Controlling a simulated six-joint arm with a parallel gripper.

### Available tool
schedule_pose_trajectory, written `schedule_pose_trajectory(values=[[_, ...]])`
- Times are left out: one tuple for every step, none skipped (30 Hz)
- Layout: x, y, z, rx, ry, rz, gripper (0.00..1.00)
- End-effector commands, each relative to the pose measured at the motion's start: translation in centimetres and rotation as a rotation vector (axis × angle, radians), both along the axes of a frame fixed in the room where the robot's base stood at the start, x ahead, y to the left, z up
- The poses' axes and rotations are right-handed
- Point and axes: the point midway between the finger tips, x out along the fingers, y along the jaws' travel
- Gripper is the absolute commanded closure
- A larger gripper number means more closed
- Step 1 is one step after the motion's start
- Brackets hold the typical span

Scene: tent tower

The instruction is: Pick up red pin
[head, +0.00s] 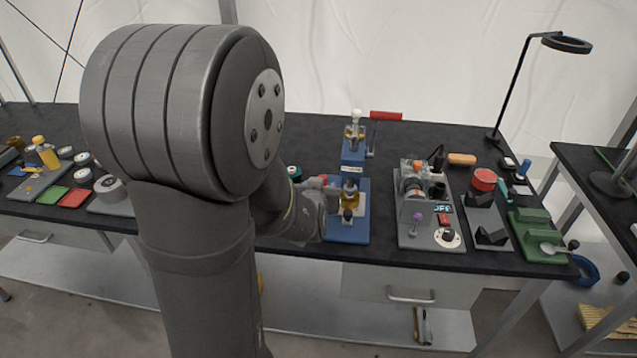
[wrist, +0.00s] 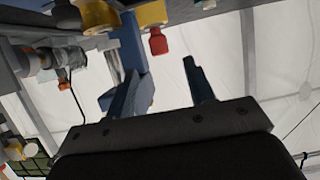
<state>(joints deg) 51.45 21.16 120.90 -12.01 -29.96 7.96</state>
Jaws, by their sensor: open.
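A small red piece, which looks like the red pin (wrist: 158,42), shows in the wrist view below a yellow part. It lies beyond my gripper (wrist: 163,77), between the lines of the two fingers and apart from them. My gripper is open, with nothing between its fingers. In the head view a small red spot, likely the same pin (head: 323,178), shows at the left side of the blue fixture (head: 346,229). My wrist is close by on the left, and my arm hides part of that area.
A lever press with a red handle (head: 386,116) stands behind the fixture. A grey machine (head: 430,228) stands to its right, then a red round container (head: 484,179) and a green holder (head: 538,240). Bottles and coloured pads crowd the left.

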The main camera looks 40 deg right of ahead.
Motion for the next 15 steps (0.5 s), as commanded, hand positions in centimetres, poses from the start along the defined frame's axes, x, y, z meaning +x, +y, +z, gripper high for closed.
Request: schedule_pose_trajectory(values=[[0.5,-0.5,-0.4,0.002,0.001,0.0,0.51],[0.7,-0.7,-0.5,0.001,0.0,0.0,0.51],[1.1,-1.1,-0.7,0.001,0.0,0.0,0.51],[1.2,-1.2,-0.8,0.001,0.0,0.0,0.51],[1.4,-1.4,-0.9,0.001,0.001,0.0,0.51],[1.6,-1.6,-1.0,0.0,0.0,0.0,0.51],[1.7,-1.7,-1.0,0.0,0.0,0.0,0.51],[1.8,-1.8,-1.1,0.0,0.0,0.0,0.51],[1.8,-1.8,-1.1,0.0,0.0,0.0,0.51],[1.9,-1.9,-1.2,0.0,0.0,0.0,0.51],[2.0,-2.0,-1.2,0.0,0.0,0.0,0.51],[2.2,-2.2,-1.4,0.0,0.0,0.0,0.51],[2.3,-2.3,-1.5,0.0,0.0,0.0,0.51],[2.5,-2.5,-1.7,0.001,0.001,0.0,0.51],[2.9,-2.9,-2.0,0.001,0.001,0.0,0.51]])
